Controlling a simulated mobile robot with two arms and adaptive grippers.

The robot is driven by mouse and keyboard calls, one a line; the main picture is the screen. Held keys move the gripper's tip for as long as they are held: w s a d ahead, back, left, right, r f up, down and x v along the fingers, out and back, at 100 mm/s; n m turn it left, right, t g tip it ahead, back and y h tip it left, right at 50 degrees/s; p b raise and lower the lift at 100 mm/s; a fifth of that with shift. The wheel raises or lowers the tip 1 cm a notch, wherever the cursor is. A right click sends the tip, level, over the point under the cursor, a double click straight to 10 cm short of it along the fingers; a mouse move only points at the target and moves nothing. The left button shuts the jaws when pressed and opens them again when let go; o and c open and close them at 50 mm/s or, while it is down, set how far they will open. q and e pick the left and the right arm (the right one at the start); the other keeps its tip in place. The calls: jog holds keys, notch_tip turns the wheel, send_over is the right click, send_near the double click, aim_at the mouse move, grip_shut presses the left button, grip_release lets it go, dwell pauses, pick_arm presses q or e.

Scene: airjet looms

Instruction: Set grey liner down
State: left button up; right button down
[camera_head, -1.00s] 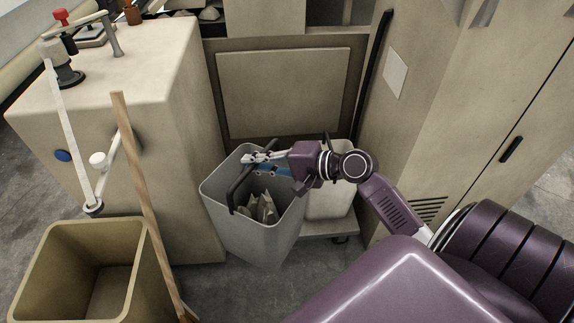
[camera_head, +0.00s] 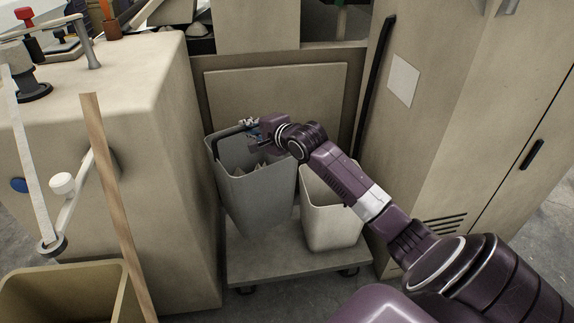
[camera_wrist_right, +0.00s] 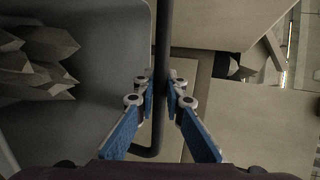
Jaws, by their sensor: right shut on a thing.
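The grey liner (camera_head: 258,200) is a tall, tapered grey bin with a dark bar handle (camera_head: 226,131) and crumpled pale scraps inside. My right gripper (camera_head: 250,124) is shut on the handle at the rim; in the right wrist view its blue-padded fingers (camera_wrist_right: 163,82) close on the dark bar (camera_wrist_right: 163,35). The liner hangs or stands over the left part of a low wheeled platform (camera_head: 290,268). I cannot tell whether its base touches. My left gripper is not in view.
A white liner (camera_head: 332,222) stands on the platform's right side, close to the grey one. A beige machine housing (camera_head: 165,170) is at left, a cabinet (camera_head: 455,130) at right. A wooden pole (camera_head: 116,205) and a yellowish bin (camera_head: 70,290) are at front left.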

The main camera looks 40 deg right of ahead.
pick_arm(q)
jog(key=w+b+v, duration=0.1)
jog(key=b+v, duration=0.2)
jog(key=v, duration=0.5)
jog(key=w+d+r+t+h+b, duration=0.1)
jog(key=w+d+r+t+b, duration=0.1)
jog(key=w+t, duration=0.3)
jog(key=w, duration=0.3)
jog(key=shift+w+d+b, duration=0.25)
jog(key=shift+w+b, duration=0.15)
pick_arm(e)
notch_tip(320, 180, down, 20)
jog(key=shift+r, duration=0.2)
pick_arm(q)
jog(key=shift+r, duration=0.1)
pick_arm(e)
jog(key=shift+f, duration=0.15)
jog(key=c, duration=2.3)
grip_release()
jog(key=shift+f, duration=0.1)
jog(key=shift+o, duration=1.4)
